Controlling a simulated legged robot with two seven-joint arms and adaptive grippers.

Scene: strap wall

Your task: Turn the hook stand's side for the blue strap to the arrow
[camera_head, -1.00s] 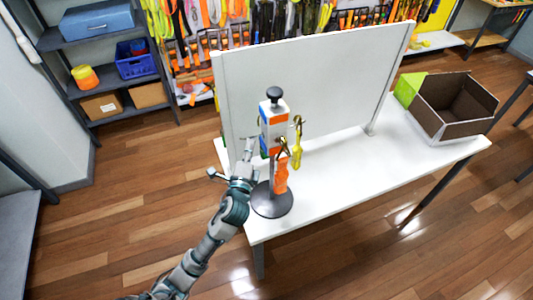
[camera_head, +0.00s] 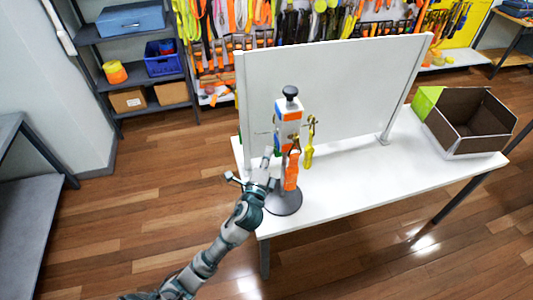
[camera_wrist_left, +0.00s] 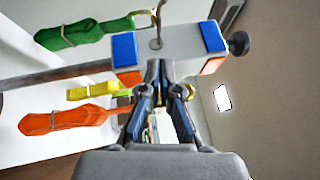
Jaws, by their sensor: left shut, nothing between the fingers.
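The hook stand (camera_head: 288,114) stands on the white table's left end, upright on a round dark base (camera_head: 284,201) with a black knob on top. Its white head has blue and orange patches. An orange strap (camera_head: 292,172) and a yellow strap (camera_head: 308,156) hang from its hooks. The left wrist view also shows a green strap (camera_wrist_left: 75,34) on another side and blue patches on the head (camera_wrist_left: 180,44). My left gripper (camera_head: 267,154) is shut and empty, close to the stand's left side; I cannot tell if it touches. I make out no blue strap and no arrow.
A white upright panel (camera_head: 340,85) stands behind the stand on the table (camera_head: 370,185). An open brown box (camera_head: 470,120) and a green item (camera_head: 425,102) are at the table's right end. Shelves (camera_head: 135,80) and a wall of hanging straps are behind.

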